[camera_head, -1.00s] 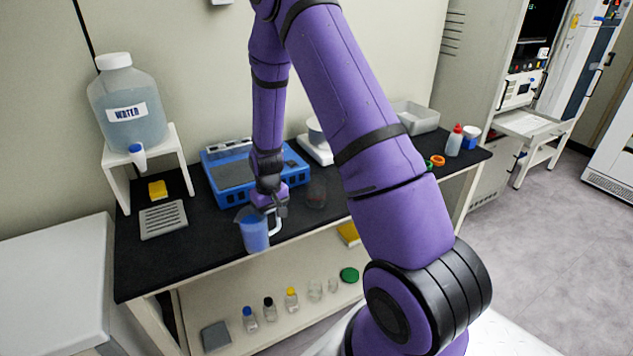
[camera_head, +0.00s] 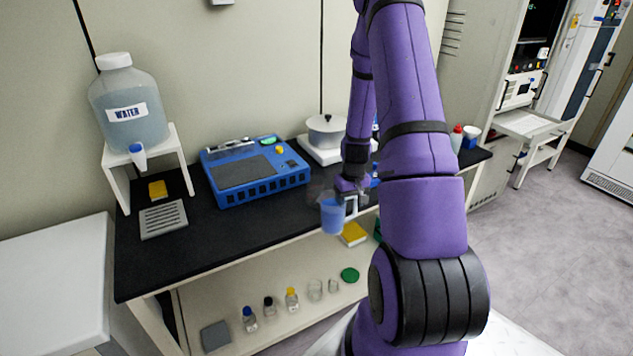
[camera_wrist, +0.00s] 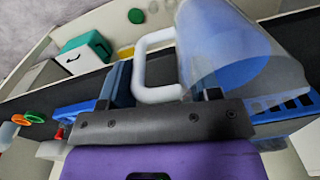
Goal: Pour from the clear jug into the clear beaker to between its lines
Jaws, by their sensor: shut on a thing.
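The clear jug (camera_head: 332,217) holds blue liquid and hangs near the bench's front edge in the head view. It looks about upright there. My gripper (camera_head: 352,190) is shut on the jug at its white handle (camera_head: 352,206). The wrist view shows the jug (camera_wrist: 222,45) large at the upper right, with its handle (camera_wrist: 140,62) between the dark finger parts of my gripper (camera_wrist: 162,95). The clear beaker (camera_head: 316,192) is only faintly visible just behind and left of the jug. Its lines cannot be made out.
A blue device (camera_head: 255,172) stands behind on the black bench (camera_head: 215,235). A water tank (camera_head: 130,115) stands on a white stand at left. A white device with a round pot (camera_head: 326,132) is at back. Small bottles stand on the lower shelf (camera_head: 220,310). The bench's front left is clear.

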